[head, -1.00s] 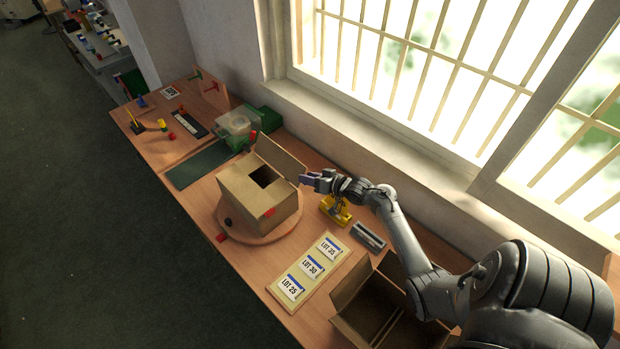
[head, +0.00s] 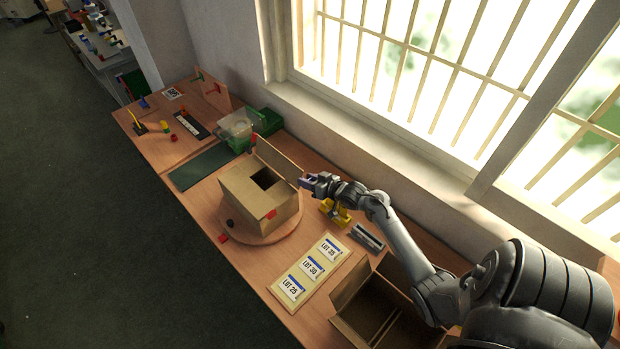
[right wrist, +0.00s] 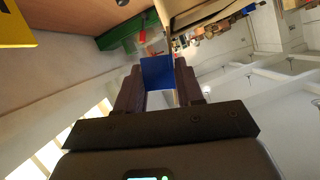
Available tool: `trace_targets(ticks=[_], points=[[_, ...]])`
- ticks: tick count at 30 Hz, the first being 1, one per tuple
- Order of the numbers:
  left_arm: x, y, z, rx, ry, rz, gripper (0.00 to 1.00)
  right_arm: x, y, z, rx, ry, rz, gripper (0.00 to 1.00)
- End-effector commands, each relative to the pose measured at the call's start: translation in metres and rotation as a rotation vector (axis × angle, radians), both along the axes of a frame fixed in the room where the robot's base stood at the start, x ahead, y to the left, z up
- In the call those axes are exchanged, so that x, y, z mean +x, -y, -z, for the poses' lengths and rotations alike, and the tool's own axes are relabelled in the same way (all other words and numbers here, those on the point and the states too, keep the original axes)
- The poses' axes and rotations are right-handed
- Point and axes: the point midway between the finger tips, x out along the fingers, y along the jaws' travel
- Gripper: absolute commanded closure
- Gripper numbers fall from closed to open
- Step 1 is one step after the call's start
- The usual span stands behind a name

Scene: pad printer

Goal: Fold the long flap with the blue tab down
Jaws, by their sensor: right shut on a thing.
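A cardboard box (head: 248,212) stands on a round wooden turntable (head: 227,236). Its long flap (head: 279,160) stands up along the window side, and a dark opening shows in the top. A red tab (head: 271,215) is on the near side. My right gripper (head: 304,183) is at the right end of the raised flap. In the right wrist view, the blue tab (right wrist: 157,72) is between the fingers of my right gripper (right wrist: 158,88), which are shut on it. The tab is hidden in the head view. My left gripper is not in view.
A yellow tool (head: 335,212) and a grey block (head: 367,236) stand under my right arm. A lot-label board (head: 318,266) and an open carton (head: 352,287) are nearer.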

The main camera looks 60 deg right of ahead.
Motion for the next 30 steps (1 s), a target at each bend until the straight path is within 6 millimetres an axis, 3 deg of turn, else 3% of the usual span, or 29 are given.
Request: trace_targets(ticks=[3,15,30], points=[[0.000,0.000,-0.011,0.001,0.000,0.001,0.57,0.001,-0.006,-0.006,-0.089,-0.022,-0.002,1.00],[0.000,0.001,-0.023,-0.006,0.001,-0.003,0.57,0.004,-0.018,-0.008,-0.328,-0.074,-0.002,1.00],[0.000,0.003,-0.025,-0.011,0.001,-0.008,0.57,0.005,-0.021,-0.008,-0.393,-0.088,-0.001,1.00]])
